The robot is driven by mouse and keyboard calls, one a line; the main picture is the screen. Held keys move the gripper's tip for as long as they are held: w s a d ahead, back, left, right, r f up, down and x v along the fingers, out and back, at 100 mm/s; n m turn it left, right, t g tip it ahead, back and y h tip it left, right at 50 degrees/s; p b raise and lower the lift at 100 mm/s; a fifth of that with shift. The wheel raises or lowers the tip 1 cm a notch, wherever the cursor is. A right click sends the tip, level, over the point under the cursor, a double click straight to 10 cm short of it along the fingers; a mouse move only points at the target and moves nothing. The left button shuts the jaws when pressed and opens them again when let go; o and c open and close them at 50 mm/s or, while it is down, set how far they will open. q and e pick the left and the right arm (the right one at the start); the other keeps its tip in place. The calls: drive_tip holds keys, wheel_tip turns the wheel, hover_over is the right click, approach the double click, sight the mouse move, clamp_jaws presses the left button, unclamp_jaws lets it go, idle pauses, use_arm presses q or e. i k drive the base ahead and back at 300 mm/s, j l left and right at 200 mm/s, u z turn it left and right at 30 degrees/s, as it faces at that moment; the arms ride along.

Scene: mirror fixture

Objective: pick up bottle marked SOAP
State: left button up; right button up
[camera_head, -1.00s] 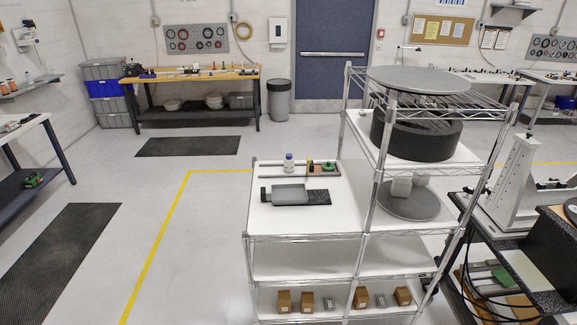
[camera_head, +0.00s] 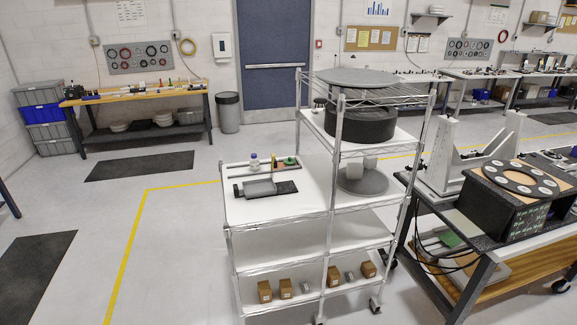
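Neither of my grippers is in view.
The cart's taller right part holds a black drum (camera_head: 362,124) and a grey disc (camera_head: 362,180). Boxes (camera_head: 265,291) sit on the bottom shelf. A dark workbench with a fixture (camera_head: 510,180) stands close on the right.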

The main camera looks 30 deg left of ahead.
sight(254, 163)
drive_tip(key=j+z, duration=0.4)
drive_tip(key=i+j+z, duration=0.1)
drive_tip(key=j+z, duration=0.55)
drive_tip(key=z, duration=0.2)
